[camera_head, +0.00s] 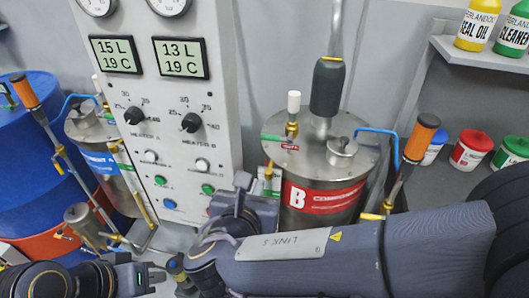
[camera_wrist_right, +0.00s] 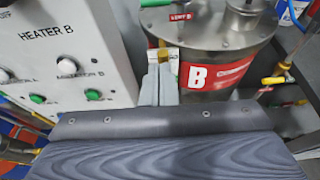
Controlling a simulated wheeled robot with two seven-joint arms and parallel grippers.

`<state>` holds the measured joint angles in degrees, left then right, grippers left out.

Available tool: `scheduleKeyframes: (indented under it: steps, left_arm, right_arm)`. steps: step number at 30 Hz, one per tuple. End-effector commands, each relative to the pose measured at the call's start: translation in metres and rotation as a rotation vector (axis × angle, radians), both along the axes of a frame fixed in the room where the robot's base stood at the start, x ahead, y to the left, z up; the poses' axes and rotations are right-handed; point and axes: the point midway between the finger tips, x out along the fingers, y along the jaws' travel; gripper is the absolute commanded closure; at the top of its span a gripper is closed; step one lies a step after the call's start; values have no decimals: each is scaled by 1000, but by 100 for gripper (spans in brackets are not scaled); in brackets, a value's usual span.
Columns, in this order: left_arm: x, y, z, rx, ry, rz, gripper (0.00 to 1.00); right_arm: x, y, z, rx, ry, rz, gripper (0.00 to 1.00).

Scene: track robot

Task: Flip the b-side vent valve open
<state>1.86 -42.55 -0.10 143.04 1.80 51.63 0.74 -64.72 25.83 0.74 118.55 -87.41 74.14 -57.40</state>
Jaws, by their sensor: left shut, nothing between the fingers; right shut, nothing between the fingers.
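The B-side vent valve is a brass fitting (camera_head: 292,129) with a white cap on the lid of the steel B tank (camera_head: 318,222). Its green lever (camera_head: 270,138) points left, roughly level, beside a red vent tag (camera_head: 289,147). In the right wrist view the lever (camera_wrist_right: 155,3) and tag (camera_wrist_right: 181,17) show at the top edge. My right gripper (camera_head: 243,182) is shut and empty, left of the tank and below the lever, apart from it. Its fingers (camera_wrist_right: 158,72) point up towards the valve side. My left gripper (camera_head: 152,277) is shut and empty at the lower left.
The heater panel (camera_head: 185,130) with knobs and buttons stands left of the B tank. An orange-handled tool (camera_head: 422,137) stands right of the tank. A shelf (camera_head: 480,55) with bottles is upper right.

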Motion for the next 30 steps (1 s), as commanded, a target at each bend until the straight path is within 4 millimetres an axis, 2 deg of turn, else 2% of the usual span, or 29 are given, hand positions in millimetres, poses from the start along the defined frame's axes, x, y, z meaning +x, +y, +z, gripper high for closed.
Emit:
scheduleKeyframes:
  steps: [5,8,18,22,30]
  left_arm:
    - [0,0,1,0,0,0,100]
    - [0,0,2,0,0,0,100]
    - [0,0,6,0,0,0,100]
    - [0,0,18,0,0,0,100]
    - [0,0,24,0,0,0,100]
  right_arm:
    - [12,-3,-4,-1,1,-3,100]
    - [28,-7,-11,-3,3,-5,100]
    - [94,-20,-35,-1,3,-6,100]
    - [105,-21,-12,4,0,-2,100]
    - [114,-23,-1,2,2,-2,100]
